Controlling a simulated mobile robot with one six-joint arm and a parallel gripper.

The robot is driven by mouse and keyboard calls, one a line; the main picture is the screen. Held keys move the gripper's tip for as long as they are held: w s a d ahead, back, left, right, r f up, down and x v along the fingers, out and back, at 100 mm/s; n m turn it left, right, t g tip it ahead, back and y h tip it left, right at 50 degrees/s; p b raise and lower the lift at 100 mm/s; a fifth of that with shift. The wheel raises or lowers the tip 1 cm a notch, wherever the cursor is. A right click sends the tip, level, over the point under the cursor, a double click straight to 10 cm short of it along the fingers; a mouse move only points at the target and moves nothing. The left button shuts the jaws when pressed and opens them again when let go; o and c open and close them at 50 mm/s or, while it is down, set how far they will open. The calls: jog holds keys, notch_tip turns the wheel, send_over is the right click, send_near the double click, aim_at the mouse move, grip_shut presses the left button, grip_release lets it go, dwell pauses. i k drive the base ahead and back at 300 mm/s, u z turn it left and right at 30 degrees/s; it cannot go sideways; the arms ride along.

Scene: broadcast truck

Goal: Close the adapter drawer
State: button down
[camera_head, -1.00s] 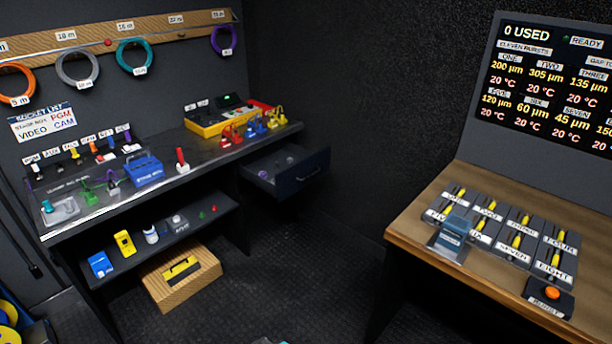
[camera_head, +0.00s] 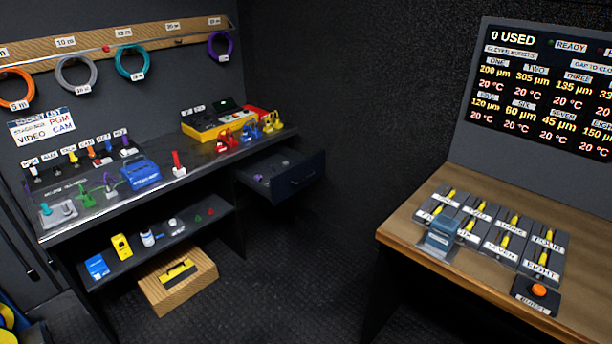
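The adapter drawer (camera_head: 297,182) is dark with a handle on its front. It stands open, pulled out from under the right end of the left bench (camera_head: 100,212). One or more small grey items (camera_head: 285,163) lie inside it, too small to make out. My gripper does not show in the current view.
The bench carries a blue box (camera_head: 139,174), a yellow case (camera_head: 215,122) and coloured adapters (camera_head: 247,132). A wooden box (camera_head: 177,283) stands on the floor below. A wooden-topped desk (camera_head: 405,232) stands at the right. Dark floor (camera_head: 290,270) between them is clear.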

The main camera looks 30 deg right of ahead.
aim_at(303, 170)
jog(key=z, duration=0.05)
jog(key=i, duration=0.9)
